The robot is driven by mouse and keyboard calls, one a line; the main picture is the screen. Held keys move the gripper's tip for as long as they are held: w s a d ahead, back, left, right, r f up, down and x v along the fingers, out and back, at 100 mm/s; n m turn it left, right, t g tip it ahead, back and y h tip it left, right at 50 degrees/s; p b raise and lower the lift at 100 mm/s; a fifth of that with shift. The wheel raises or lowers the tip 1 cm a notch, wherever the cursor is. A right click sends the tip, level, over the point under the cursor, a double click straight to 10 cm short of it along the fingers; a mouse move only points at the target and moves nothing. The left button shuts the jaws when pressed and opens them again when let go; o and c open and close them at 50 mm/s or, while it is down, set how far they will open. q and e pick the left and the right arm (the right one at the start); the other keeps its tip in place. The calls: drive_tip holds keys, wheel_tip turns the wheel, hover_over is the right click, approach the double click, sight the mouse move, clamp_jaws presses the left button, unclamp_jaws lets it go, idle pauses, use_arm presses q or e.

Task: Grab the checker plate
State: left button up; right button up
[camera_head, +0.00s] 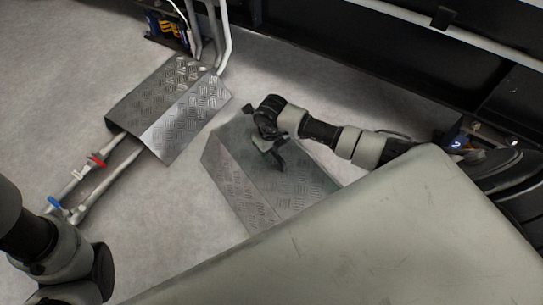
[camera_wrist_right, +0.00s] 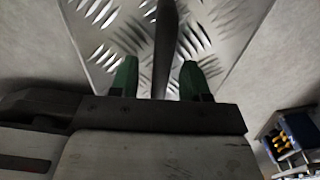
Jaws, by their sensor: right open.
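A bent metal checker plate (camera_head: 232,172) lies on the floor in the middle of the head view. Its right and lower parts are hidden behind my arm and a large grey-green surface. My right gripper (camera_head: 268,146) is over this plate. In the right wrist view, the green-tipped fingers of the right gripper (camera_wrist_right: 158,72) are apart, with the plate's raised pattern (camera_wrist_right: 105,22) close behind them. A dark narrow bar (camera_wrist_right: 167,40) runs between the fingers; I cannot tell what it belongs to. My left arm shows at the lower left, but its gripper does not.
A second checker plate (camera_head: 185,112) lies to the left over pipes (camera_head: 105,170) with red and blue valve handles. More pipes (camera_head: 214,35) rise at its back. A dark frame (camera_head: 340,55) bounds the back right. Bare floor (camera_head: 60,80) is at the left.

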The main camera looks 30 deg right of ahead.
drive_tip(key=shift+f, duration=0.15)
drive_tip(key=shift+c, duration=0.4)
clamp_jaws()
idle(0.9)
